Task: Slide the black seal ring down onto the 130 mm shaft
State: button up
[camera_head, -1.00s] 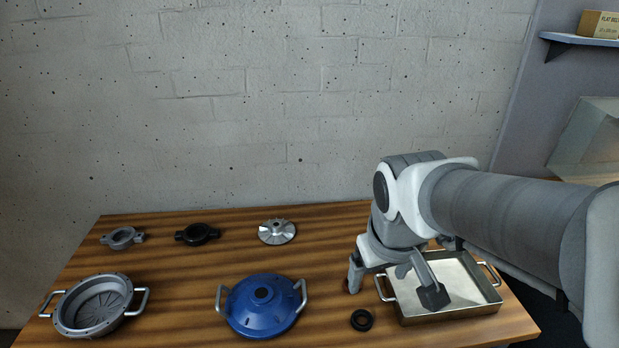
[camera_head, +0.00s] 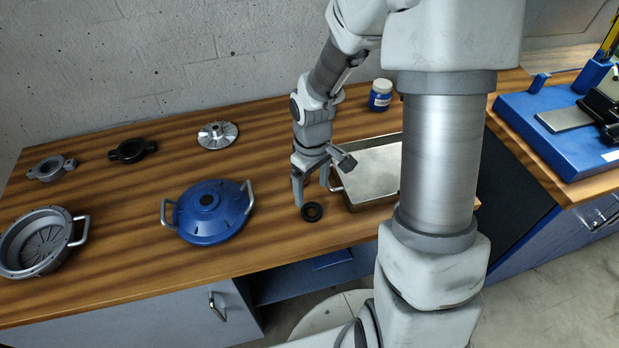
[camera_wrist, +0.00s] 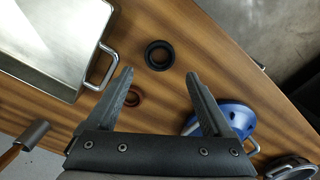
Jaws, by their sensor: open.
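The black seal ring (camera_head: 311,219) lies flat on the wooden bench, left of the metal tray's front left corner. It also shows in the wrist view (camera_wrist: 149,60), just beyond the fingertips. My gripper (camera_head: 311,193) points down beside the ring on its far side, with its fingers spread and empty. In the wrist view my gripper (camera_wrist: 160,74) shows both fingers apart, with the ring ahead of the gap between them. I cannot pick out the 130 mm shaft in either view.
The metal tray (camera_head: 335,184) stands close right of my gripper. A small reddish-brown ring (camera_wrist: 133,97) lies by one finger. A blue domed cover (camera_head: 215,222) with handles is to the left. A blue-labelled jar (camera_head: 380,97) stands behind. A blue machine (camera_head: 540,140) is at the right.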

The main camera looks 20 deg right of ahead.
aim_at(312, 214)
notch_tip(312, 214, down, 8)
jog(key=b, duration=0.6)
jog(key=shift+r, duration=0.2)
jog(key=c, duration=1.1)
jog(key=shift+r+p, duration=2.7)
jog(key=shift+r, duration=0.35)
